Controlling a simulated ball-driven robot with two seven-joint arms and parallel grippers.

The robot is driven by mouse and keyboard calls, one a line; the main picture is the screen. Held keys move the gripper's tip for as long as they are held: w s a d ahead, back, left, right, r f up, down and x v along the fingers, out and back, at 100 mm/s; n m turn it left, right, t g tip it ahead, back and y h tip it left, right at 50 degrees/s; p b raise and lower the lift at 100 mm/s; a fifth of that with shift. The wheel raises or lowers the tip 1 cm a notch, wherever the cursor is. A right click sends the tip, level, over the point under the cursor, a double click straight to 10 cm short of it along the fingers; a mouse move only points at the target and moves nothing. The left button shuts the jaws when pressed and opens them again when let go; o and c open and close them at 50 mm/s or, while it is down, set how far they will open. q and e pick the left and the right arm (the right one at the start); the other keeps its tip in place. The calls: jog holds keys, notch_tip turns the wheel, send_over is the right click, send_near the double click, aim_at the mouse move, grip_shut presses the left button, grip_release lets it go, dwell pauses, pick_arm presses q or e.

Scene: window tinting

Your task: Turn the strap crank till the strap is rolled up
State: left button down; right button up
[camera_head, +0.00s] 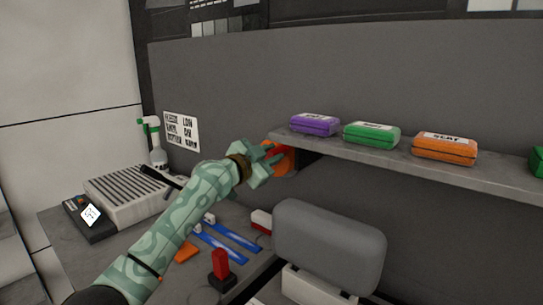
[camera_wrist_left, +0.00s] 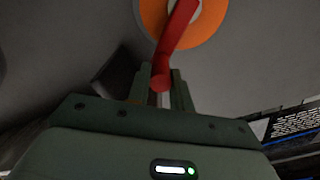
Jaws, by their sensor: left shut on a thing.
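The strap crank is a red handle (camera_wrist_left: 176,42) on an orange disc (camera_wrist_left: 208,28) with a pale hub, at the top of the left wrist view. In the head view the orange disc (camera_head: 286,160) shows at the left end of the shelf, partly behind my gripper. My left gripper (camera_head: 271,160) reaches up to it from the left. In the wrist view its fingers (camera_wrist_left: 160,88) are shut on the lower end of the red handle. I cannot make out the strap. My right gripper is not in view.
Purple (camera_head: 315,125), green (camera_head: 371,134) and orange (camera_head: 444,148) cases stand on the grey shelf (camera_head: 400,160). Below are a grey padded block (camera_head: 328,245), a red-handled switch (camera_head: 220,265), blue strips (camera_head: 228,246), a vented box (camera_head: 128,192) and a spray bottle (camera_head: 157,148).

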pick_arm(q)
jog(key=c, duration=1.3)
grip_release()
jog(key=shift+a, duration=0.1)
jog(key=shift+o, duration=0.2)
jog(key=shift+s+a+r+p, duration=0.1)
jog(key=shift+s+a+p, duration=0.1)
jog(key=shift+s+p, duration=0.2)
jog(key=p+v, duration=0.4)
jog(key=v, duration=1.1)
jog(key=shift+a+p, duration=0.2)
jog(key=shift+p, duration=0.15)
jog(key=shift+s, duration=0.1)
